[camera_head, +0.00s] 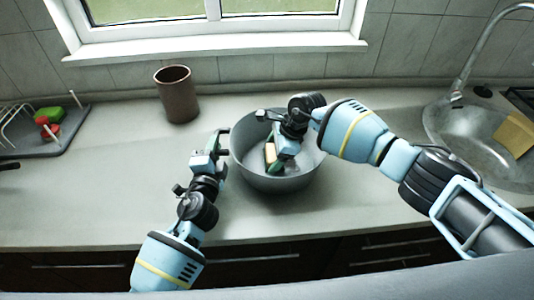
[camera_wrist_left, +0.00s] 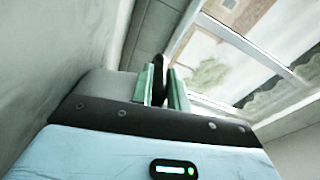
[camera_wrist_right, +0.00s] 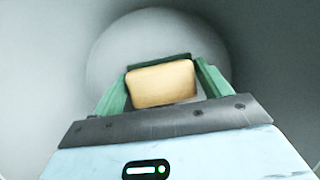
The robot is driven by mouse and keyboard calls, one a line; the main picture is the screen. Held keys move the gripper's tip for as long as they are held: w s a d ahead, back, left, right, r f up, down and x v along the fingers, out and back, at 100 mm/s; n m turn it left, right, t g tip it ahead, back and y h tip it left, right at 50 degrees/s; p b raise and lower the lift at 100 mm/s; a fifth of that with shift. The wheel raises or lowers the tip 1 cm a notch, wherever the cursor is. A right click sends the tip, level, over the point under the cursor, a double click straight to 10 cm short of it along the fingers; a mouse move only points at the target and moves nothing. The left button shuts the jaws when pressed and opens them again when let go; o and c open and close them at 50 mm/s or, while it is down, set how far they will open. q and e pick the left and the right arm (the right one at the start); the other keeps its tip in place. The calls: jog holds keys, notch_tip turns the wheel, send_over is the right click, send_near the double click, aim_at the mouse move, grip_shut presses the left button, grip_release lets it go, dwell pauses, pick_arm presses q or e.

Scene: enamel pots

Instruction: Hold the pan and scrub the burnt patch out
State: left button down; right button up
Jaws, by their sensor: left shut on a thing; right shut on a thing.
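The grey pan (camera_head: 275,184) stands on the counter below the window. My left gripper (camera_head: 223,146) is at the pan's left side, shut on a dark, narrow part that looks like its handle; this handle (camera_wrist_left: 159,80) shows between the green fingers in the left wrist view. My right gripper (camera_head: 273,160) reaches down inside the pan, shut on a tan sponge (camera_wrist_right: 162,83) with a dark green far edge. The sponge is low in the pan; whether it touches the bottom I cannot tell. No burnt patch can be made out; the gripper and sponge cover part of the pan floor.
A brown cup (camera_head: 177,95) stands behind and left of the pan. A dish rack tray (camera_head: 62,142) with green and red things is at the far left. A sink (camera_head: 470,130) with a tap and a yellow cloth (camera_head: 516,134) is at the right.

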jog(key=shift+s+d+f, duration=0.1)
jog(key=shift+d, duration=0.5)
jog(key=shift+s+d+f, duration=0.1)
jog(key=shift+d, duration=0.5)
jog(key=shift+d, duration=0.3)
jog(key=shift+d+r, duration=0.1)
jog(key=shift+d, duration=1.7)
jog(key=shift+r, duration=0.1)
jog(key=shift+a, duration=0.15)
jog(key=shift+a+r, duration=0.1)
jog(key=shift+a, duration=0.05)
jog(key=a, duration=0.3)
jog(key=shift+w+a, duration=0.1)
jog(key=shift+a, duration=0.05)
jog(key=shift+a+f, duration=0.15)
jog(key=shift+a, duration=1)
jog(key=shift+a+f, duration=0.15)
jog(key=shift+a, duration=1)
